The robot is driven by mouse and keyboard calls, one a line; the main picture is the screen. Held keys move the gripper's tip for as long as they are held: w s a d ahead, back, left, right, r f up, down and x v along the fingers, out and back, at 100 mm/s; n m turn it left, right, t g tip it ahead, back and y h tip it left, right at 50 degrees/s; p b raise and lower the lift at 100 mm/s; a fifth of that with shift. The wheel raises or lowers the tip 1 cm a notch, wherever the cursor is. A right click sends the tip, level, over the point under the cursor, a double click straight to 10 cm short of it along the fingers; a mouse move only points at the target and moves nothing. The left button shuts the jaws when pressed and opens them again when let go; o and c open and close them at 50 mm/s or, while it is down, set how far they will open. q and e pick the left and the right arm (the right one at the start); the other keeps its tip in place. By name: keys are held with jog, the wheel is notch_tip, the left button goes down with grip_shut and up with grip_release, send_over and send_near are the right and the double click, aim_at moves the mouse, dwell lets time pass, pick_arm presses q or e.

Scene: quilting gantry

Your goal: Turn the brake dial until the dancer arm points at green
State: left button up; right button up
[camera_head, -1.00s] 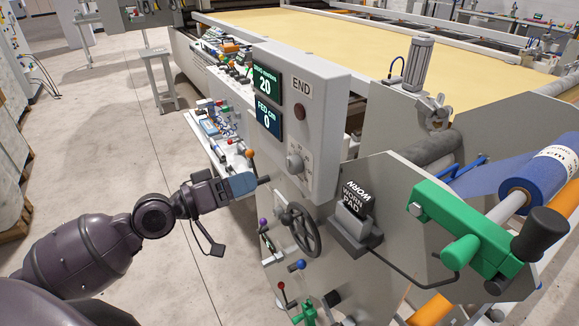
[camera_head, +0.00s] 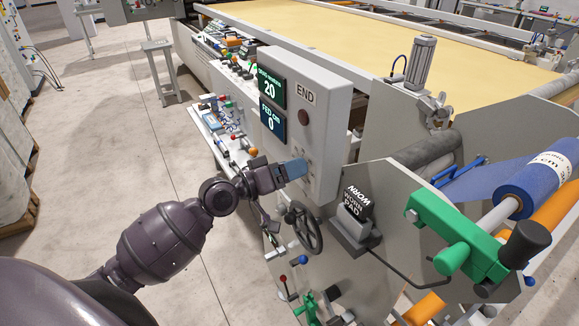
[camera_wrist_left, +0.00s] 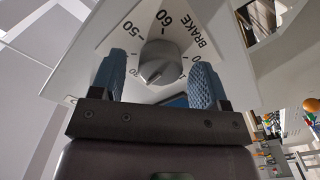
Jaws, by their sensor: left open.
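The brake dial (camera_wrist_left: 160,62) is a round grey knob with a raised ridge, on a white panel face marked BRAKE with numbers around it, in the left wrist view. My left gripper (camera_head: 300,167) is open, its blue fingers reaching the control box face in the head view. In the left wrist view one finger stands on each side of the dial, with gaps to it. In the head view my gripper hides the dial. I cannot make out the dancer arm or its green mark for certain. My right gripper is not in view.
The grey control box (camera_head: 328,95) carries two screens reading 20 and 0 and a dark red button (camera_head: 305,117). Below are a black handwheel (camera_head: 304,229) and a worn pad block (camera_head: 357,210). A green bracket (camera_head: 455,235) stands at right.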

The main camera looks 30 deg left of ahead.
pick_arm(q)
jog(key=c, duration=0.9)
jog(key=shift+c, duration=0.2)
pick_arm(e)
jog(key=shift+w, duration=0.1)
pick_arm(q)
jog(key=shift+m, duration=0.3)
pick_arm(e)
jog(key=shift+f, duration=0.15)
pick_arm(q)
jog(key=m+b, duration=0.1)
jog(key=m, duration=0.5)
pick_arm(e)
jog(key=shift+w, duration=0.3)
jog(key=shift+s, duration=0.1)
